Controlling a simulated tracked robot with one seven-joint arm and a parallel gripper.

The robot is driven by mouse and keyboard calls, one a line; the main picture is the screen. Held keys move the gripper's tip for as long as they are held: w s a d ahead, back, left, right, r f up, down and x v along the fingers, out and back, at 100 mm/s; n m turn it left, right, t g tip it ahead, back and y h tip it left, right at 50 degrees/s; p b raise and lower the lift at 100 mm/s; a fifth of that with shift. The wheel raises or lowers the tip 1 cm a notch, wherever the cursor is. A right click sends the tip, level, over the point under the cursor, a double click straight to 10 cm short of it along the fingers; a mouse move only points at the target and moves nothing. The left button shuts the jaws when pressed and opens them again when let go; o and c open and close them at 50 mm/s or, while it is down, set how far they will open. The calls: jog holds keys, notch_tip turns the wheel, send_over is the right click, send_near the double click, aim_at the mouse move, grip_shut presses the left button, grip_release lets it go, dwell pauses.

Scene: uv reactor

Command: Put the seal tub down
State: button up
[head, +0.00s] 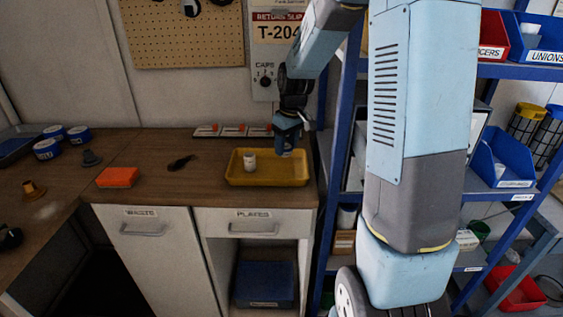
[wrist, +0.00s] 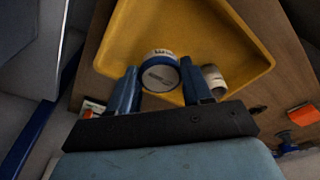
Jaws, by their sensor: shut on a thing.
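The seal tub (wrist: 160,73), a round tub with a white rim and a blue face, sits between the fingers of my gripper (wrist: 161,87) in the wrist view. My gripper is shut on it. In the head view my gripper (head: 286,146) points down over the right part of the yellow tray (head: 240,182), and the held tub is mostly hidden. The tray also fills much of the wrist view (wrist: 215,35). I cannot tell whether the tub touches the tray floor.
A small white pot (head: 249,160) stands in the tray, close beside the right finger in the wrist view (wrist: 214,79). An orange block (head: 118,177) and a dark object (head: 180,163) lie left on the bench. Several blue-and-white tubs (head: 46,149) stand further left. A blue shelf upright (head: 338,130) rises at right.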

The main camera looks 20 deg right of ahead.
aim_at(287, 170)
jog(key=shift+d+f, duration=0.15)
jog(key=shift+f, duration=2.85)
jog(key=o, duration=1)
jog(key=shift+r, duration=0.1)
notch_tip(287, 170, up, 12)
jog(key=s, duration=0.2)
jog(key=shift+s+a+r+m+t+h, duration=0.15)
jog(key=shift+s+r+m+t, duration=1.2)
jog(key=shift+s, duration=3)
jog(key=shift+s+a+r+m+h, duration=0.1)
jog(key=shift+s+r+m, duration=0.35)
jog(key=shift+s+r, duration=2.9)
jog(key=shift+s+a+r+m+t+h, duration=0.15)
jog(key=shift+s+r+m+t, duration=0.6)
jog(key=shift+s, duration=4.6)
